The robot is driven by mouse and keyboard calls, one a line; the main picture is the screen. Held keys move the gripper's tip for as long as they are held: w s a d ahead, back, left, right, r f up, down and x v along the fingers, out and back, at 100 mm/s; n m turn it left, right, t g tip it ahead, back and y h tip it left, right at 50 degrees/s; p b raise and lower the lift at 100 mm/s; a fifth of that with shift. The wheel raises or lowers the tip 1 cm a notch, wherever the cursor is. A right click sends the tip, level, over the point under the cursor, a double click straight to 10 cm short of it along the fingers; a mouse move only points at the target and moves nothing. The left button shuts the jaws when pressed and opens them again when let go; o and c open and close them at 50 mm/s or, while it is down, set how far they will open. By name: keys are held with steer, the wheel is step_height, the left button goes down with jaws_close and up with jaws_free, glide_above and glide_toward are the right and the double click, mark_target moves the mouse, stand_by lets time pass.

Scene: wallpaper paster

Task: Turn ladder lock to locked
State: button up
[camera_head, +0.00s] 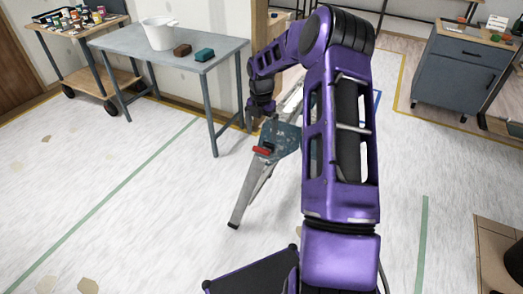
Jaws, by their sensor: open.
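A step ladder (240,203) stands tilted on the floor near the middle, with grey metal legs and a teal, speckled plate (281,143). A small red lever (264,151), which looks like the ladder lock, sits on the plate's left side. Its exact setting is too small to tell. My gripper (262,115) is at the end of my purple arm, above and behind the red lever and apart from it. It is open and its fingers are small and dark here. My arm hides the right part of the ladder.
A grey-blue table (165,49) stands behind on the left, with a white bucket (158,33), a brown block (182,50) and a teal block (204,55). A wooden cart (104,78) is farther left. A blue-grey cabinet (459,68) stands at the right. The left floor is clear.

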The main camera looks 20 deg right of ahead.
mark_target(261, 149)
step_height(261, 149, down, 8)
steer(key=shift+f, duration=0.25)
steer(key=shift+b, duration=0.3)
steer(key=c, duration=1.2)
